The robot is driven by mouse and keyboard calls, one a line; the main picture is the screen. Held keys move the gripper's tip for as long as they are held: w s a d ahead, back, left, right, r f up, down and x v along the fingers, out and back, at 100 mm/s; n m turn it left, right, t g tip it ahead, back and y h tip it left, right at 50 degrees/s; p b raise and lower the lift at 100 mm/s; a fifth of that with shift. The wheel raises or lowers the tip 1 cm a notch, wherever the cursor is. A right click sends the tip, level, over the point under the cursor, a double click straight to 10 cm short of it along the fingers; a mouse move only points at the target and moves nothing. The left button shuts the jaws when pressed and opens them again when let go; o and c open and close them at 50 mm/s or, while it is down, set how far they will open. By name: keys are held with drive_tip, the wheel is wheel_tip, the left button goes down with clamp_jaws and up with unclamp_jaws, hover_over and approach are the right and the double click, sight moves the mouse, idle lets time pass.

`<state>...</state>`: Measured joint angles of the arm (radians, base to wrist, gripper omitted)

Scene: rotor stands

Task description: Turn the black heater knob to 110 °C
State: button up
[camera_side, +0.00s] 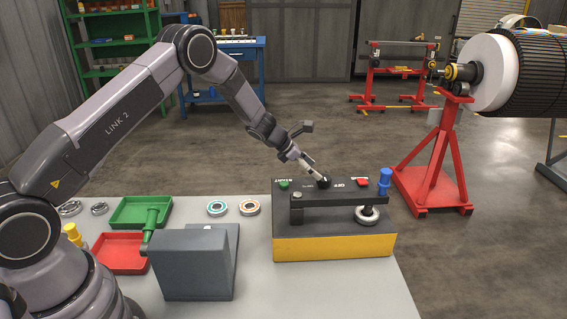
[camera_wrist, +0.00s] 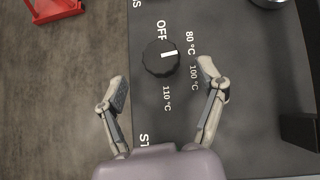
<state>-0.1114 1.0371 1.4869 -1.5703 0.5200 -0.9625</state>
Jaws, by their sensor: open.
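The black heater knob (camera_wrist: 160,59) is round with a white pointer mark. The mark points right and slightly up in the wrist view, closest to the 80 °C label (camera_wrist: 190,42). OFF is above the knob, 100 °C at its lower right, and the 110 °C label (camera_wrist: 167,98) below it. My gripper (camera_wrist: 161,72) is open and empty, its fingers on either side of the knob with gaps between. In the side view my gripper (camera_side: 313,168) is tilted down over the knob (camera_side: 323,182); contact cannot be told there.
The heater (camera_side: 335,247) has a yellow base, a green START button (camera_side: 284,184), a red button (camera_side: 361,181) and a blue-handled post (camera_side: 384,182). A grey block (camera_side: 195,265) and red and green trays (camera_side: 118,254) stand left on the table.

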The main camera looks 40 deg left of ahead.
sight(324, 177)
drive_tip(key=shift+x, duration=2.05)
drive_tip(key=c, duration=1.2)
drive_tip(key=shift+o, duration=0.2)
drive_tip(key=shift+m, duration=0.3)
drive_tip(key=m+g+h, duration=0.1)
drive_tip(key=m, duration=0.1)
drive_tip(key=m+g+h, duration=0.1)
drive_tip(key=m, duration=0.1)
drive_tip(key=shift+w+a+g, duration=0.1)
drive_tip(key=shift+w+g, duration=0.05)
drive_tip(key=shift+g, duration=0.25)
drive_tip(key=shift+m+g+h, duration=0.6)
drive_tip(key=shift+m+g, duration=0.6)
drive_tip(key=shift+m, duration=0.6)
drive_tip(key=shift+m+g, duration=0.4)
